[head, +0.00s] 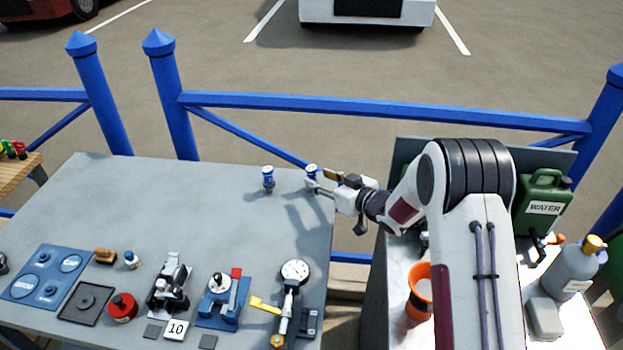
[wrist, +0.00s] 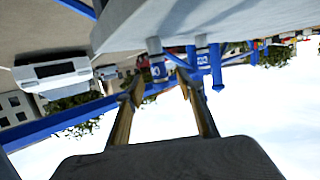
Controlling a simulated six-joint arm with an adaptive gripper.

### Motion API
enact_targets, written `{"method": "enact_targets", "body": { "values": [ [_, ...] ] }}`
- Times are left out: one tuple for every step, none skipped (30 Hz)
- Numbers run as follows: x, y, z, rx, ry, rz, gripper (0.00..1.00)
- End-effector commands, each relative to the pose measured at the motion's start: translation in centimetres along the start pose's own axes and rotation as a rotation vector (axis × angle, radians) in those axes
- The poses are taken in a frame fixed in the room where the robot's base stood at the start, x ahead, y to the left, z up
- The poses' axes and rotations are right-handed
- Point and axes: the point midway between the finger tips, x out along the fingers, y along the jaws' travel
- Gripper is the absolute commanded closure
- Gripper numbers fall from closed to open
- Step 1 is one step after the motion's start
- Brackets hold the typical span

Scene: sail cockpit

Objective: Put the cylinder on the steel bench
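Two small blue-and-white cylinders stand upright near the far right corner of the grey table. The nearer one to my gripper (head: 312,171) also shows in the upside-down wrist view (wrist: 157,66), with a mark like a 3. The other cylinder (head: 267,179) is to its left, and in the wrist view it is just right of the fingers (wrist: 203,52). My gripper (head: 316,184) is open. In the wrist view its fingertips (wrist: 158,84) are spread, with the nearer cylinder in line with the gap. Contact cannot be told. The bright metal bench (head: 388,322) is at the right.
The grey table (head: 170,200) carries a dial gauge (head: 295,271), a blue fixture (head: 222,302), a red-topped pot (head: 122,307) and a blue tray at its front. The metal bench holds an orange funnel (head: 420,300), a grey bottle (head: 572,268) and a green water can (head: 541,205). Blue railings stand behind.

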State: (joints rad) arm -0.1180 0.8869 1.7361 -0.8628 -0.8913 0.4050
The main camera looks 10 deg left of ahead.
Motion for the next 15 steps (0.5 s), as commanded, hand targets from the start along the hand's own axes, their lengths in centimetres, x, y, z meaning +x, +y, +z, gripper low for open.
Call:
{"method": "enact_targets", "body": {
  "values": [
    [0.07, 0.0, -0.01, 0.0, 0.0, 0.0, 0.63],
    [0.08, 0.0, -0.01, 0.0, 0.0, 0.0, 0.63],
    [0.07, 0.0, -0.01, 0.0, 0.0, 0.0, 0.63],
    [0.07, 0.0, -0.01, 0.0, 0.0, 0.0, 0.63],
    [0.06, 0.0, -0.01, 0.0, 0.0, 0.0, 0.63],
    [0.06, 0.0, 0.0, 0.0, 0.0, 0.0, 0.63],
    [0.06, -0.01, 0.0, 0.0, 0.0, 0.0, 0.63],
    [0.06, -0.01, 0.0, 0.0, 0.0, 0.0, 0.63],
    [0.07, -0.01, 0.01, 0.0, 0.0, 0.0, 0.63],
    [0.1, -0.01, 0.01, 0.0, 0.0, 0.0, 0.63],
    [0.14, -0.01, 0.03, 0.0, 0.0, 0.0, 0.63],
    [0.23, -0.01, 0.04, 0.0, 0.0, 0.0, 0.63],
    [0.33, -0.01, 0.06, 0.0, 0.0, 0.0, 0.63],
    [0.45, -0.01, 0.1, 0.0, 0.0, -0.001, 0.63],
    [0.65, -0.01, 0.15, 0.0, -0.001, -0.001, 0.63]
  ]
}}
